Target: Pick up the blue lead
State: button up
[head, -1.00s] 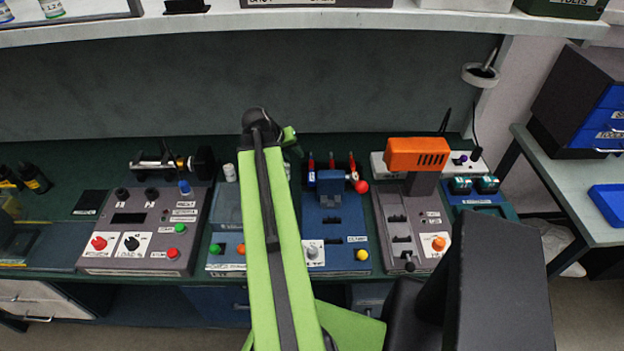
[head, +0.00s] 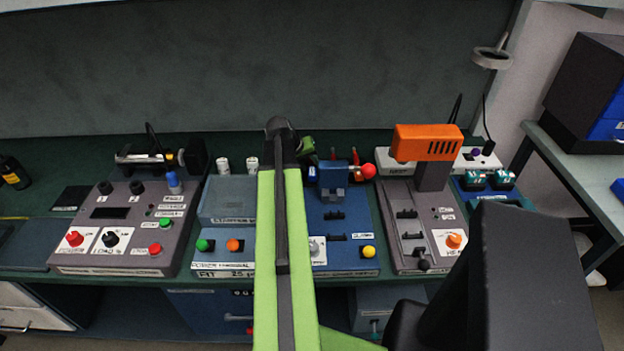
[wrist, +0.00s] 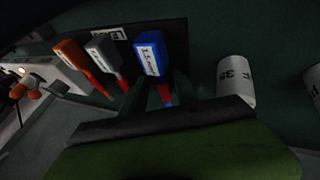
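The blue lead (wrist: 150,52) shows in the wrist view as a blue block with a white label and a red shaft below it. My gripper (wrist: 162,94) is in the same view, with one dark finger on each side of the red shaft. The fingers look apart, with gaps beside the shaft; I see no firm contact. In the head view my gripper (head: 306,148) is over the back of the blue station, and the arm hides part of that area. A grey lead (wrist: 104,50) and an orange lead (wrist: 70,54) stand beside the blue one.
A white labelled cylinder (wrist: 236,80) stands close to the gripper on the other side from the grey lead. In the head view, a blue clamp block (head: 334,180), a red ball (head: 368,171) and an orange device (head: 427,143) stand right of the arm.

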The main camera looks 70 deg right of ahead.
jog(key=shift+s+d+f, duration=0.1)
jog(key=shift+d+f, duration=0.1)
jog(key=shift+f, duration=0.3)
jog(key=shift+r, duration=0.15)
grip_shut()
notch_tip(320, 180, up, 10)
jog(key=p, duration=1)
